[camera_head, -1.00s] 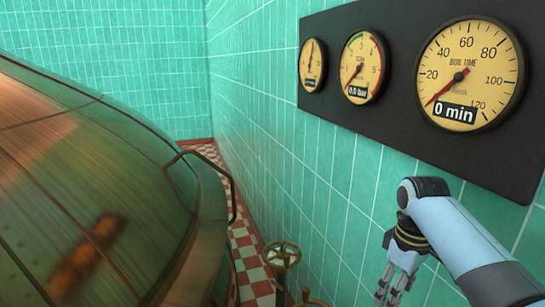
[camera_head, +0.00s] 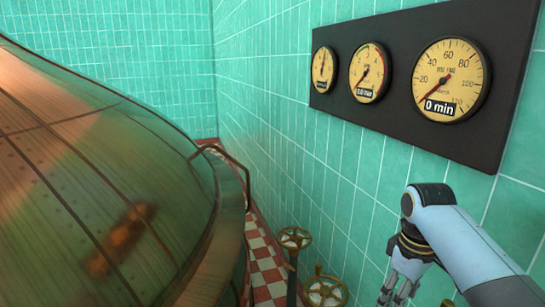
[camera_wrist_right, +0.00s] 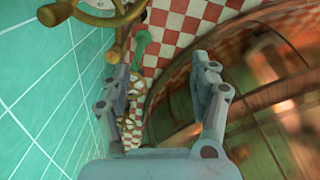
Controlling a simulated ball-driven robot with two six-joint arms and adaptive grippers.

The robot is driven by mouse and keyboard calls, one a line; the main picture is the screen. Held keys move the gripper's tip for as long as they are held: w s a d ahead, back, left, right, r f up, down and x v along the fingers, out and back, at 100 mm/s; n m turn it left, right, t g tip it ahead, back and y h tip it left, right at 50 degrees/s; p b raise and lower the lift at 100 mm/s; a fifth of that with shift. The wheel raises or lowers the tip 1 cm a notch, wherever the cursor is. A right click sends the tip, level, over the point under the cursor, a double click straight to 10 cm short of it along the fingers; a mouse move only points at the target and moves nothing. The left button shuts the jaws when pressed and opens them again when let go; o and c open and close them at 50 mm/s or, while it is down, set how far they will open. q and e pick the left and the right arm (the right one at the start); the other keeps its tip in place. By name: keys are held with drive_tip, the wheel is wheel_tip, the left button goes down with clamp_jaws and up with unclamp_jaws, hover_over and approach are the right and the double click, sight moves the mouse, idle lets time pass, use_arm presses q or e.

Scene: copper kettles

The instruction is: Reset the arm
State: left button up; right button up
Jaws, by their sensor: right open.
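My right arm enters the head view from the lower right, bent at a dark joint. My right gripper (camera_head: 392,296) hangs down from it in front of the tiled wall, partly cut off by the lower edge. In the right wrist view my right gripper (camera_wrist_right: 161,66) has its two fingers wide apart with nothing between them. Beyond them lie the checkered floor and valve wheels. My left gripper is in neither view.
A big copper kettle (camera_head: 60,170) with a curved rail (camera_head: 235,160) fills the left. A gauge panel (camera_head: 400,115) on the green wall (camera_head: 260,75) reads 0 min on its largest dial. Brass valve wheels (camera_head: 295,238) stand between kettle and wall.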

drive_tip(key=s+d+m+t, duration=0.2)
drive_tip(key=s+d+m, duration=0.15)
drive_tip(key=s, duration=1.25)
drive_tip(key=s+a+r+m+t, duration=0.1)
drive_tip(key=s+r, duration=0.2)
drive_tip(key=s, duration=0.3)
drive_tip(key=s+r+m+t, duration=0.1)
drive_tip(key=s+r, duration=0.2)
drive_tip(key=s, duration=0.2)
wheel_tip(320, 180, down, 41)
drive_tip(key=s+d+g+h+b, duration=0.1)
drive_tip(key=s+d+g+b, duration=0.15)
drive_tip(key=b, duration=1.15)
use_arm(q)
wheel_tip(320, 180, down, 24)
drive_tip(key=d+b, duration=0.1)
drive_tip(key=b, duration=0.8)
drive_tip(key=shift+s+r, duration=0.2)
use_arm(e)
drive_tip(key=s+f, duration=0.9)
drive_tip(key=f, duration=0.3)
drive_tip(key=s+f, duration=0.9)
drive_tip(key=f, duration=0.3)
drive_tip(key=shift+d+m+g, duration=0.45)
use_arm(q)
drive_tip(key=shift+b, duration=0.3)
